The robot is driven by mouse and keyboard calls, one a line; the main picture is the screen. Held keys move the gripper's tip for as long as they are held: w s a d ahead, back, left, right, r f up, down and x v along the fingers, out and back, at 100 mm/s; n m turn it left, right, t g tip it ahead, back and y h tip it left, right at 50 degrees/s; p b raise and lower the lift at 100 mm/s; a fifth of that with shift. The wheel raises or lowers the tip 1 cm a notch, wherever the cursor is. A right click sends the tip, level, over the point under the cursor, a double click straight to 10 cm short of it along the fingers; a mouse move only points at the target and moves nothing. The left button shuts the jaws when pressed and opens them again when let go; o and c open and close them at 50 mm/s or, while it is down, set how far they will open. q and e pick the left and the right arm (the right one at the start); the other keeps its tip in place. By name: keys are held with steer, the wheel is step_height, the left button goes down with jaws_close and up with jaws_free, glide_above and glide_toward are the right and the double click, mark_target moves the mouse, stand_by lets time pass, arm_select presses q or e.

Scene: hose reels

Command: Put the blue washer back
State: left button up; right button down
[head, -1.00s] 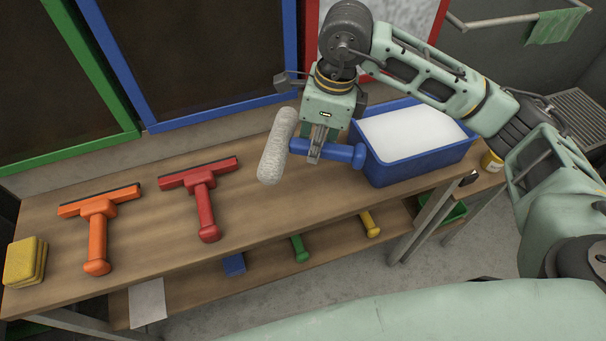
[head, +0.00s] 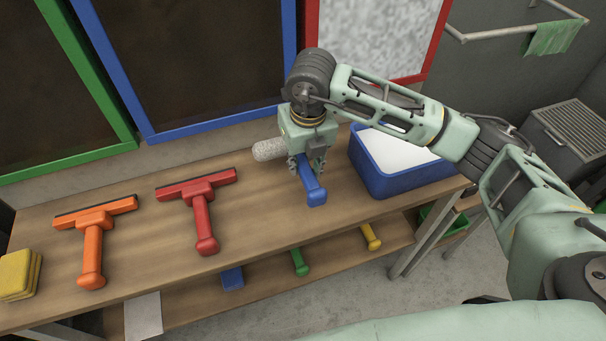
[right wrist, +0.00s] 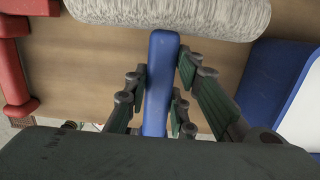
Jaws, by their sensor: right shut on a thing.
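The blue washer has a blue handle (head: 314,191) and a fluffy white head (head: 268,150). My right gripper (head: 308,168) is shut on the handle, above the tabletop between the red squeegee and the blue tub. The handle points toward the front edge, with the head on the far side, partly hidden by the gripper. In the right wrist view the handle (right wrist: 159,70) stands between the fingers and the white head (right wrist: 170,14) lies across the top. I cannot tell whether the washer touches the tabletop. My left gripper is not in view.
On the bench (head: 140,228) lie a red squeegee (head: 203,215), an orange squeegee (head: 93,245) and yellow sponges (head: 18,276). A blue tub (head: 400,182) of white suds stands close on the right. The lower shelf (head: 190,302) holds green (head: 300,263) and yellow (head: 371,238) handles.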

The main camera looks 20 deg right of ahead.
mark_target(303, 174)
step_height(303, 174, down, 4)
steer(key=shift+f+p, duration=0.2)
steer(key=shift+p, duration=0.1)
steer(key=shift+f, duration=0.1)
steer(key=shift+f, duration=0.15)
steer(key=c, duration=1.5)
jaws_free()
steer(key=shift+r, duration=0.4)
steer(key=r, duration=0.4)
steer(key=s+r+b, duration=0.1)
steer(key=r, duration=0.6)
steer(key=shift+s+d+r+b, duration=0.1)
steer(key=shift+s+r+b, duration=0.2)
steer(key=shift+b, duration=0.1)
